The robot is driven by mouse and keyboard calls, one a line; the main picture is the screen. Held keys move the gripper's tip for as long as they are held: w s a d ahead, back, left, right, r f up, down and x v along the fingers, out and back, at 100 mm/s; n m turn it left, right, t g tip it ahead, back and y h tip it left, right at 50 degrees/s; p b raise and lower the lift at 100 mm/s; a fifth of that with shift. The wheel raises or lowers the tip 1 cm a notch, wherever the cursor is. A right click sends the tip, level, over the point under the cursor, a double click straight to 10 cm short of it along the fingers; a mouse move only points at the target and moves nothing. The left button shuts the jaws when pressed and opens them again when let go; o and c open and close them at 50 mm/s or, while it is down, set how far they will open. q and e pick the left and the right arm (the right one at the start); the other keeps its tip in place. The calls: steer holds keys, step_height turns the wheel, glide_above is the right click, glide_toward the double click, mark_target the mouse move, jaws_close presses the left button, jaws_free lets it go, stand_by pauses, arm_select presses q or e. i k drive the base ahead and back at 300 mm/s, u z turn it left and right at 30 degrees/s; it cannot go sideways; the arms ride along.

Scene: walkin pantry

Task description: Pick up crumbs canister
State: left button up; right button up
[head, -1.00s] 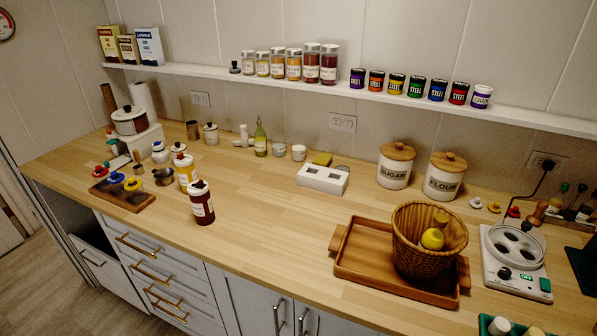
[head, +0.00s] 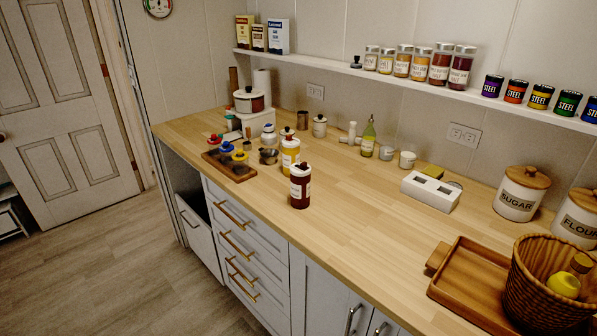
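No label reading "crumbs" can be made out, so I cannot tell which container is the crumbs canister. A dark red jar with a white label and dark lid (head: 300,187) stands upright near the counter's front edge. A yellow jar with a white label (head: 290,155) stands just behind it. Two larger white canisters with wooden lids stand at the right, one marked SUGAR (head: 516,200) and one marked FLOUR (head: 577,220), cut by the frame edge. Neither of my grippers shows.
A wooden tray (head: 462,262) with a wicker basket (head: 535,288) sits at front right. A wall shelf (head: 400,84) holds several jars and tins. The counter (head: 350,225) is clear in front. Open floor (head: 110,240) lies left, before a door (head: 62,110).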

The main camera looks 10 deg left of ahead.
mark_target(290, 149)
steer(key=u, duration=1.7)
steer(key=i, duration=3.05)
steer(key=z, duration=2.8)
